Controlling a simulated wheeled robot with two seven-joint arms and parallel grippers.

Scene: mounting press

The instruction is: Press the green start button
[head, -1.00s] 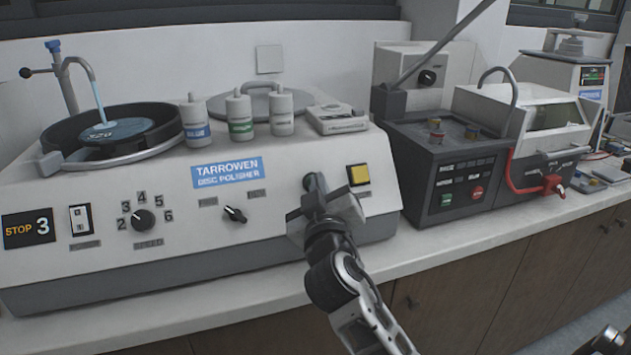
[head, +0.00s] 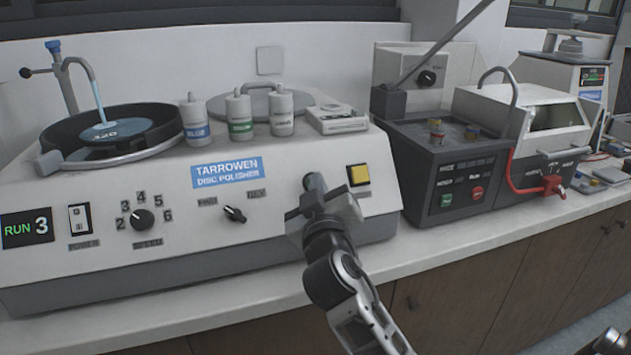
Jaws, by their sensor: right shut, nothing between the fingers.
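My left gripper is not in view. The polishing disc (head: 112,130) lies in the round bowl at the left, under a bent water tap.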

